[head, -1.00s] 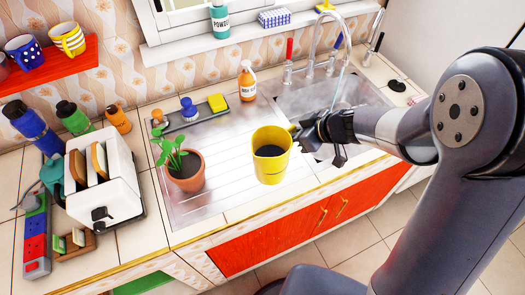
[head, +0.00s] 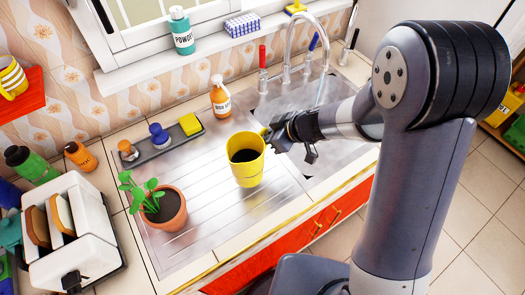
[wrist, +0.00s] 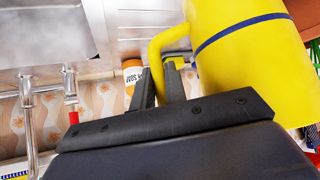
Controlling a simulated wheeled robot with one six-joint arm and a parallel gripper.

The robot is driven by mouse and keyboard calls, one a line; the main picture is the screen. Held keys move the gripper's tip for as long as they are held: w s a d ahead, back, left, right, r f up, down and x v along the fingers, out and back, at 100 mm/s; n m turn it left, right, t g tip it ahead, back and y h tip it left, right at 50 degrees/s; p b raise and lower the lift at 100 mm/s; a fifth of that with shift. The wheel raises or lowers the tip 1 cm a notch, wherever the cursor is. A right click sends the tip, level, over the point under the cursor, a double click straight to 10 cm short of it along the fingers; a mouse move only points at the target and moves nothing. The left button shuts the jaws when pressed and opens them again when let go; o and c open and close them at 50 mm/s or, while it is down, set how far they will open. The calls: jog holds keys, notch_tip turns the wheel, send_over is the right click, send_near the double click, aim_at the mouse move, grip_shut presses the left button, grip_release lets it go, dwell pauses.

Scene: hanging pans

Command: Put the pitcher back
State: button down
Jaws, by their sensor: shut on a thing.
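The yellow pitcher (head: 247,171) is upright over the right part of the metal drainboard, with a dark inside. I cannot tell whether its base touches the drainboard. My gripper (head: 271,136) is to its right, shut on its handle. In the wrist view the pitcher (wrist: 255,60) fills the upper right with a dark blue band around it. Its yellow handle (wrist: 160,45) runs down to the fingers of my gripper (wrist: 160,88), which hide part of it.
A potted plant (head: 165,207) stands left of the pitcher. A spray bottle (head: 221,102) stands behind it, beside a caddy (head: 165,147) with a sponge. The sink (head: 285,112) and tap (head: 302,30) are behind right. A white toaster (head: 75,262) is at lower left.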

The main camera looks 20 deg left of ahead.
jog(key=shift+f+b, duration=0.5)
jog(key=shift+f, duration=1.7)
jog(key=shift+f, duration=0.15)
jog(key=c, duration=1.4)
grip_release()
jog(key=shift+c, duration=0.2)
jog(key=shift+d+r, duration=0.2)
jog(key=shift+r, duration=0.25)
jog(key=p+v, duration=0.2)
jog(key=v, duration=0.9)
jog(key=shift+d, duration=0.15)
